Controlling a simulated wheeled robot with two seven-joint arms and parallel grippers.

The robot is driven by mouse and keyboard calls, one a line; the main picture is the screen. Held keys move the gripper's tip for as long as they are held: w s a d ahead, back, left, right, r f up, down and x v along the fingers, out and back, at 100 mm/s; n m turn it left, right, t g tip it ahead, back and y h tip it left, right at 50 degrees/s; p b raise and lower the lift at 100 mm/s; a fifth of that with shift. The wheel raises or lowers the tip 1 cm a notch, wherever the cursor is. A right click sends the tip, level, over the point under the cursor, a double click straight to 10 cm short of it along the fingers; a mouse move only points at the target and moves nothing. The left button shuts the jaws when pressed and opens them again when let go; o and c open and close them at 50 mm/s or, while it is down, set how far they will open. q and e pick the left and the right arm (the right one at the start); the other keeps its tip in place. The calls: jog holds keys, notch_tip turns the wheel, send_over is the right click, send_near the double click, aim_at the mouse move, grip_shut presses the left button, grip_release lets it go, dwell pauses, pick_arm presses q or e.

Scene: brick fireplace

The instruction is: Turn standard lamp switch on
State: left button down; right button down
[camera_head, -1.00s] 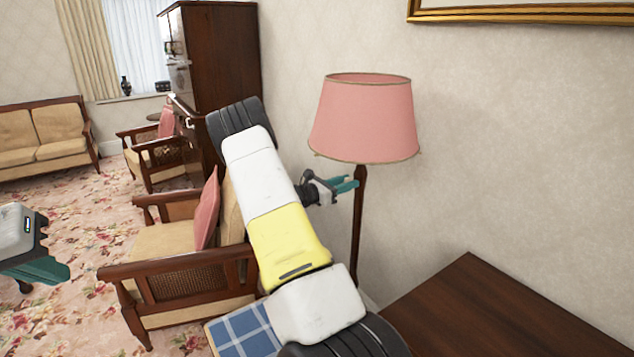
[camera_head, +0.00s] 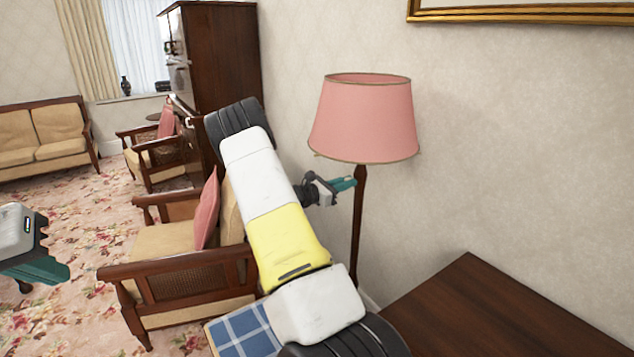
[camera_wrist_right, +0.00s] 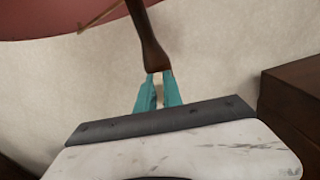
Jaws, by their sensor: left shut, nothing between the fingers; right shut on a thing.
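The standard lamp has a pink shade (camera_head: 364,120) and a dark wooden stem (camera_head: 358,215) against the wall at centre right. Its stem (camera_wrist_right: 150,42) and shade (camera_wrist_right: 50,18) also show in the right wrist view. My right gripper (camera_head: 346,184) is at the upper stem, just below the shade. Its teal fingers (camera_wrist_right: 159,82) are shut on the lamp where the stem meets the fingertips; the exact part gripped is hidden. I cannot make out the switch or a lit bulb. My left gripper (camera_head: 55,272) is shut and empty at the left edge, away from the lamp.
A dark wooden table (camera_head: 490,310) stands at the lower right, close to the lamp. A wooden armchair (camera_head: 180,275) is left of my right arm. A tall dark cabinet (camera_head: 225,70) stands behind. The flowered carpet (camera_head: 85,215) is open at the left.

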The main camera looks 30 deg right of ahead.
jog(key=m, duration=0.8)
jog(key=shift+s+f+m, duration=0.1)
jog(key=shift+m, duration=0.3)
jog(key=m, duration=0.4)
jog(key=shift+f, duration=0.1)
jog(key=shift+m, duration=2.1)
jog(key=c, duration=1.5)
grip_release()
jog(key=shift+a, duration=0.1)
